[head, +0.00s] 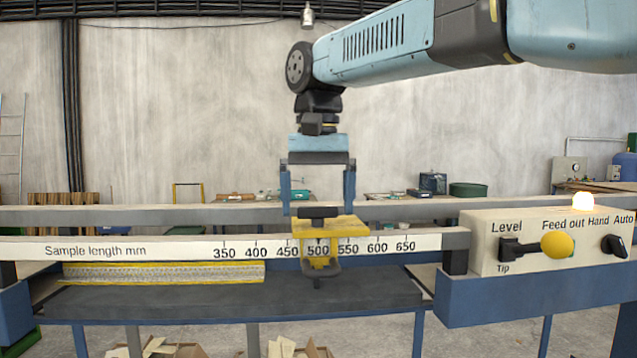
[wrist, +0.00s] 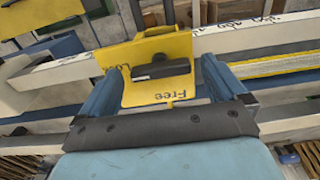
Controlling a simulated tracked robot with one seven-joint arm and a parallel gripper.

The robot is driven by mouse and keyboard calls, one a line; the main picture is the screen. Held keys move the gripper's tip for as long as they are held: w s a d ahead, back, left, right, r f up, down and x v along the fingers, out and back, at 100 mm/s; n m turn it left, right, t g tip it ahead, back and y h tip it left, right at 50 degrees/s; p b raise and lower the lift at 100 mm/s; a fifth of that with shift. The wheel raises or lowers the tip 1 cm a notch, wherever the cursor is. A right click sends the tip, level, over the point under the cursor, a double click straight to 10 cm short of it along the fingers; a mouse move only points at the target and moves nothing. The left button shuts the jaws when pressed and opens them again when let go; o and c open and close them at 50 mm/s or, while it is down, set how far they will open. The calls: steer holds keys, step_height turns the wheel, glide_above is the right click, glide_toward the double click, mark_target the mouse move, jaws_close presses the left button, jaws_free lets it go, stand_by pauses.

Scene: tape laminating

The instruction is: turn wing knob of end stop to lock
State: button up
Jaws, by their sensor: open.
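The end stop (head: 331,228) is a yellow block on the white rail, near the 500 mark. Its wing knob (head: 318,212) is a dark bar on top. In the wrist view the wing knob (wrist: 160,69) runs roughly left to right, its ends facing my two fingers. The yellow top plate (wrist: 150,97) reads "Free" at the near edge and a partly hidden "Lo..." at the left. My gripper (head: 318,203) points down above the end stop, open, with one blue finger on each side of the knob. A gap shows at each end of the knob.
The scale rail (head: 150,249) reads 350 to 650. A yellow-edged strip (head: 160,272) lies at left above the dark bed (head: 230,301). A control box (head: 545,240) with a yellow-balled lever (head: 557,244) and a lit lamp (head: 582,201) stands at right. A second rail runs behind.

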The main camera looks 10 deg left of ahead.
step_height(320, 180, up, 14)
steer(key=shift+f, duration=0.2)
stand_by(0.4)
steer(key=s+d+f+m+t, duration=0.2)
steer(key=s+d+f+t, duration=0.1)
steer(key=d+f, duration=1.3)
steer(key=s+d+f+t, duration=0.1)
steer(key=s+d+f, duration=0.3)
steer(key=d+f, duration=0.3)
steer(key=s+d+f+t, duration=0.1)
steer(key=s+d+f, duration=0.3)
steer(key=d+f, duration=0.3)
steer(key=shift+d+f+m+t, duration=0.3)
steer(key=shift+d+f, duration=0.05)
steer(key=shift+f, duration=0.25)
steer(key=shift+s, duration=0.1)
